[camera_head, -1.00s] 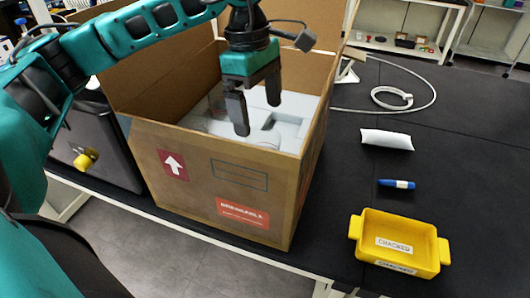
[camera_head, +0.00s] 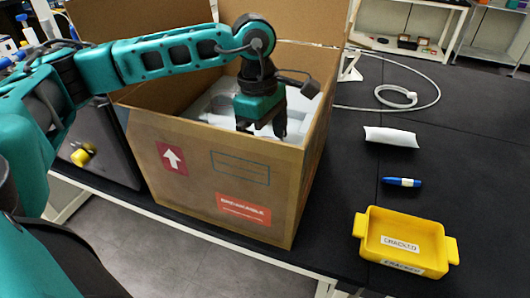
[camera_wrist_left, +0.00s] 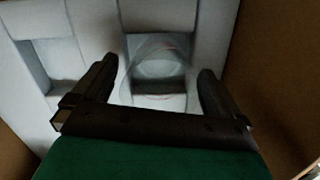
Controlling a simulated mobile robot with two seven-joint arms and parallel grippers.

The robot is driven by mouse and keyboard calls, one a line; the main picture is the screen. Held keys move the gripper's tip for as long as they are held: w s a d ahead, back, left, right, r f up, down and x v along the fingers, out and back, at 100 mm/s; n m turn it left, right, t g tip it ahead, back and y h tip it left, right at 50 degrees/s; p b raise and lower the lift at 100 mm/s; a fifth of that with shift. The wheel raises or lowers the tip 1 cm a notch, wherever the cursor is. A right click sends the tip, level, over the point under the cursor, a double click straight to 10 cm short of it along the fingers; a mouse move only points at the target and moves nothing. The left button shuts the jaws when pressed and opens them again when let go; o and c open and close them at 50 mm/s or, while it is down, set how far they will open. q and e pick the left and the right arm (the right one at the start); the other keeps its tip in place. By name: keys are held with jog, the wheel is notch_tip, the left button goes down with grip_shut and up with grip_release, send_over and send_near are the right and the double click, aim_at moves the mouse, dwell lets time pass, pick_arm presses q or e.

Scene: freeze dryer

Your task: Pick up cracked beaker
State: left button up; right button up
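My left gripper (camera_head: 262,125) reaches down inside the open cardboard box (camera_head: 200,200). In the left wrist view the gripper (camera_wrist_left: 155,85) has its two fingers spread wide apart. Between and beyond them, a clear glass beaker (camera_wrist_left: 158,68) sits in a square recess of the white foam insert (camera_wrist_left: 90,20). The fingers appear apart from the glass. Whether the beaker is cracked cannot be made out. In the head view the beaker is hidden by the box and the gripper. My right gripper is not in view.
The box walls stand close around the gripper. A yellow tray (camera_head: 363,240) labelled "CRACKED" stands on the black bench to the right. A blue marker (camera_head: 401,182), a white pouch (camera_head: 391,137) and a coiled white cable (camera_head: 396,96) also lie there. The bench's right side is mostly clear.

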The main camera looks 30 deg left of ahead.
pick_arm(q)
jog(key=c, duration=1.1)
jog(key=shift+r, duration=0.15)
